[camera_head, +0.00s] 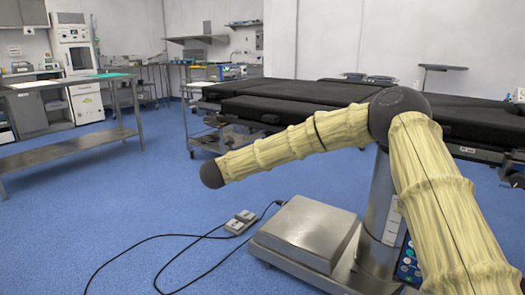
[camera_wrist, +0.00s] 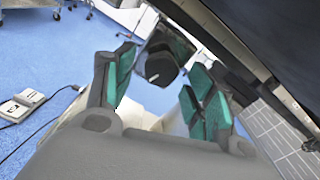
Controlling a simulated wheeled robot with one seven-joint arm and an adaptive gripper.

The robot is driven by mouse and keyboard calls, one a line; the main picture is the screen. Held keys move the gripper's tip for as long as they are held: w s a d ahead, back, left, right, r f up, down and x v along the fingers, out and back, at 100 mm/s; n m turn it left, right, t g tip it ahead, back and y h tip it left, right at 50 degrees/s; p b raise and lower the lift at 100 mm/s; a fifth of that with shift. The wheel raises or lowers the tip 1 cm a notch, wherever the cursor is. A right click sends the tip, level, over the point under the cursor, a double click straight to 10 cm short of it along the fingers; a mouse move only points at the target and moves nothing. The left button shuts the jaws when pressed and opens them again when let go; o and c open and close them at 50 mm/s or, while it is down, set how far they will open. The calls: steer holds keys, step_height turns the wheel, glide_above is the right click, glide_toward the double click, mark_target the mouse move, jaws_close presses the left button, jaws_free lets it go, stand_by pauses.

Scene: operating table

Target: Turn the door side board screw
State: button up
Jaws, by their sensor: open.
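My gripper (camera_wrist: 157,84) shows in the wrist view, with grey fingers and green pads standing apart. A dark rounded knob-like part (camera_wrist: 160,68) with a small light mark shows between and beyond the fingers, before a greenish dark surface. I cannot tell whether it is the side board screw, nor whether the pads touch it. The black-padded operating table (camera_head: 285,108) spans the middle and right of the head view. Its dark edge (camera_wrist: 250,60) runs across the upper right of the wrist view. No door side board screw can be made out in the head view, and my gripper cannot be made out there.
A metal base (camera_head: 308,232) stands on the blue floor below the table. A foot pedal (camera_head: 240,222) with a black cable lies left of it. A steel bench (camera_head: 72,150) stands at left and a wheeled cart (camera_head: 205,125) behind.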

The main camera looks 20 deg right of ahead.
steer(key=v, duration=1.1)
steer(key=s+a+f+n+t+y, duration=0.1)
steer(key=s+a+f+n+y, duration=0.2)
steer(key=f+n, duration=0.65)
steer(key=s+a+f+n+y, duration=0.1)
steer(key=s+f+n+y, duration=0.35)
steer(key=f, duration=0.95)
steer(key=s+a+f+n+t+y, duration=0.1)
steer(key=s+a+f+n+y, duration=0.25)
steer(key=f+n, duration=0.6)
steer(key=s+d+f+n+g+y, duration=0.2)
steer(key=s+d+f+n+g, duration=0.3)
steer(key=s+f, duration=0.7)
steer(key=s+d+f+n+g+y, duration=0.1)
steer(key=s+f+n+g+y, duration=0.1)
steer(key=s+f+n, duration=0.75)
steer(key=s+d+f+n+g, duration=0.1)
steer(key=s+d+n+g, duration=0.15)
steer(key=s, duration=0.95)
steer(key=s+d+f+n+g, duration=0.1)
steer(key=s+d+n+g, duration=0.2)
steer(key=s, duration=0.8)
step_height(320, 180, up, 38)
steer(key=m+p, duration=0.1)
steer(key=p, duration=3.7)
steer(key=shift+s+d+h, duration=0.3)
steer(key=shift+d+h, duration=0.1)
steer(key=shift+d, duration=0.1)
